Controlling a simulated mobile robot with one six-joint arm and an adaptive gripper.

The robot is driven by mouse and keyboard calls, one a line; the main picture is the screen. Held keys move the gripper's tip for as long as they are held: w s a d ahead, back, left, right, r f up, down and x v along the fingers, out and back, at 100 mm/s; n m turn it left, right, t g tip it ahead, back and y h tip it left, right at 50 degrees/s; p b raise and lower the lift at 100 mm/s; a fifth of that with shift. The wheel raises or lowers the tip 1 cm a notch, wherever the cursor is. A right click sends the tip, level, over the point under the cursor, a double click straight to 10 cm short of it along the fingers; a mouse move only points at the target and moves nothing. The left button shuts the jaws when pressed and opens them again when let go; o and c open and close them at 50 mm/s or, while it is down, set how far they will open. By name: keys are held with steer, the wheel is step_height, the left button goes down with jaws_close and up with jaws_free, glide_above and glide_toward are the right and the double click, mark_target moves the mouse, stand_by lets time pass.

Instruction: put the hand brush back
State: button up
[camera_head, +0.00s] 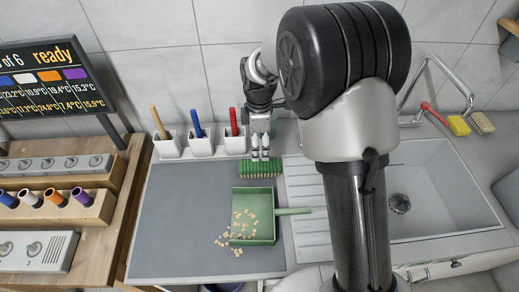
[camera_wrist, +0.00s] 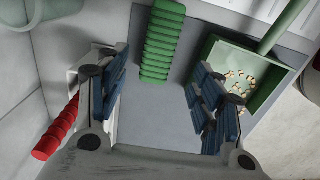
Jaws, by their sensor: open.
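The green hand brush (camera_head: 260,172) lies on the grey mat behind the dustpan, its long side running left to right. In the wrist view the brush (camera_wrist: 163,42) shows as a ribbed green block beyond the fingertips, roughly between them. My gripper (camera_head: 260,152) points down at the brush's back side in the head view. In the wrist view my gripper (camera_wrist: 160,95) is open with nothing between its fingers; whether it touches the brush cannot be told.
A green dustpan (camera_head: 264,205) lies in front, with crumbs in it and on the mat (camera_head: 185,220). White holders (camera_head: 201,147) with brown, blue and red handles stand at the back left. A sink (camera_head: 440,190) is right; a wooden rack (camera_head: 100,215) is left.

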steer(key=shift+r, duration=0.5)
steer(key=s+d+r+m+t, duration=0.1)
steer(key=s+d+r+m, duration=0.3)
steer(key=r, duration=0.3)
steer(key=s+d+r+m+t, duration=0.1)
steer(key=s+d+r+m, duration=0.1)
steer(key=s+r+m, duration=0.4)
steer(key=s+d+r+m+t, duration=0.1)
steer(key=s+m, duration=0.1)
steer(key=s, duration=0.4)
steer(key=s+d+r+m, duration=0.2)
steer(key=s+m, duration=0.1)
steer(key=s, duration=0.3)
steer(key=s+d+r+m+t, duration=0.1)
steer(key=s+r+m, duration=0.1)
steer(key=s, duration=0.4)
steer(key=shift+d+m+t, duration=0.3)
steer(key=shift+d+m, duration=0.05)
steer(key=shift+m, duration=0.15)
steer(key=shift+f, duration=0.1)
steer(key=shift+f+b, duration=0.35)
steer(key=shift+b, duration=0.05)
